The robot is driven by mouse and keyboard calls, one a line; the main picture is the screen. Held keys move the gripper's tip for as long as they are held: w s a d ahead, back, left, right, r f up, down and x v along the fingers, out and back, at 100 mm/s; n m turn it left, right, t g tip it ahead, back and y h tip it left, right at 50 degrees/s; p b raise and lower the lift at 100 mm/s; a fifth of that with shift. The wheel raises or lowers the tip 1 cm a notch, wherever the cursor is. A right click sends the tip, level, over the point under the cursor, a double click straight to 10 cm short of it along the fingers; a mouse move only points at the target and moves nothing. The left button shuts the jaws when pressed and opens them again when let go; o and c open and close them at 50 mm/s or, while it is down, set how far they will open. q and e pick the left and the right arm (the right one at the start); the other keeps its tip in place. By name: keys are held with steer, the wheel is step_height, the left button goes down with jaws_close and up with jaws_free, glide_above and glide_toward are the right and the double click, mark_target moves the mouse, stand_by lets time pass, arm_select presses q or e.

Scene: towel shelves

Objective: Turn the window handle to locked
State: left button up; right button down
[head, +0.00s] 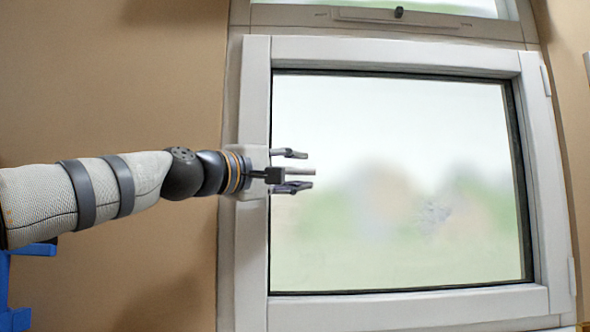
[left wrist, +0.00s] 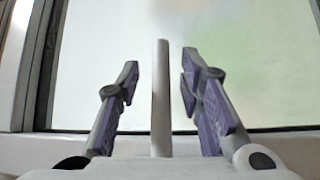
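The window (head: 400,180) has a white frame and appears shut. Its handle (head: 302,171) is a light grey lever at the left side of the frame, pointing right, roughly horizontal. My left gripper (head: 293,170) is at the handle with its fingers spread, one above and one below the lever. In the left wrist view the handle (left wrist: 161,100) stands as an upright bar between the two purple-padded fingers of my left gripper (left wrist: 157,85). There is a visible gap on each side of the bar. The handle's base is mostly hidden by the gripper. My right gripper is not in view.
A narrow upper window with a small dark latch (head: 399,12) is above. Tan wall (head: 110,90) is on the left, and a strip of it on the right. Hinges (head: 545,80) show on the right edge of the frame. The space before the glass is clear.

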arm_select(q)
steer(key=shift+w, duration=0.1)
jaws_close()
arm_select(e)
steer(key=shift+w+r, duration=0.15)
